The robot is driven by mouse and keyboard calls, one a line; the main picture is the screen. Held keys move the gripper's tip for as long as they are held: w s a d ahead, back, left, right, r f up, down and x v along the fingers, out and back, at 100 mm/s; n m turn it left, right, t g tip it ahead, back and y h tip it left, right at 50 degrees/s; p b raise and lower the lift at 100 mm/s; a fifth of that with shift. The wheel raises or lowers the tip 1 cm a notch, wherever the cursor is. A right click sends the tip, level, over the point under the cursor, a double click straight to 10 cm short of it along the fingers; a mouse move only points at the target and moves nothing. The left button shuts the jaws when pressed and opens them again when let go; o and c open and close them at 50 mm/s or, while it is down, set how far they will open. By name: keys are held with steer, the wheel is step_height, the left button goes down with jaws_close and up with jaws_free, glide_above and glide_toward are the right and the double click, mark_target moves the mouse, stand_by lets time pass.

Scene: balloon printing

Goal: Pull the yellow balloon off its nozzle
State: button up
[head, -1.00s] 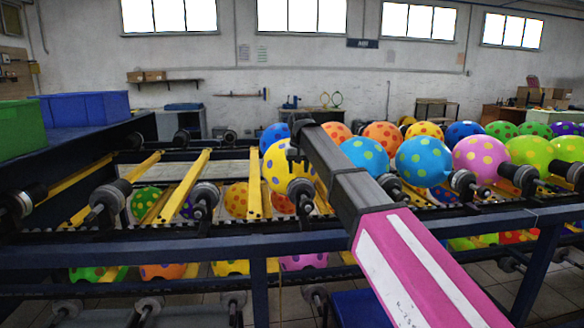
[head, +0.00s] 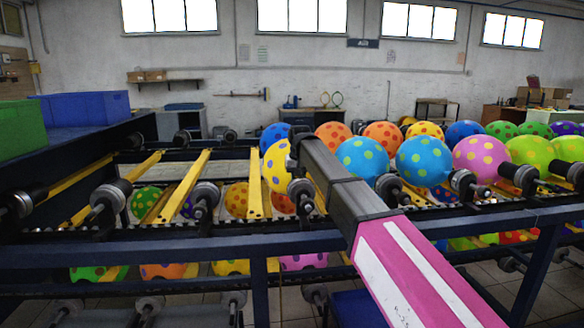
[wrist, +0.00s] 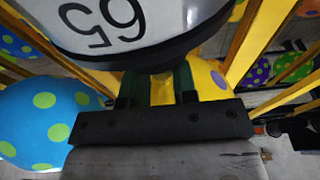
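My gripper (wrist: 160,86) is close at the balloon's nozzle side. Its two dark green fingers stand apart, with yellow showing between them. The dark rim of the round face hides the fingertips, so contact is not clear. In the head view my arm hides the fingers.
A blue balloon with green dots (head: 362,160) is close on the right; it also shows in the wrist view (wrist: 45,122). Yellow rails (head: 186,185) and empty nozzles (head: 204,197) lie to the left. A blue frame beam (head: 170,246) runs across the front.

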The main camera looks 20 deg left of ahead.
steer(key=shift+w+a, duration=0.1)
steer(key=shift+w, duration=0.15)
stand_by(0.6)
steer(key=shift+w+a, duration=0.25)
steer(key=shift+w, duration=0.15)
steer(key=shift+r, duration=0.15)
step_height(320, 180, up, 17)
stand_by(1.3)
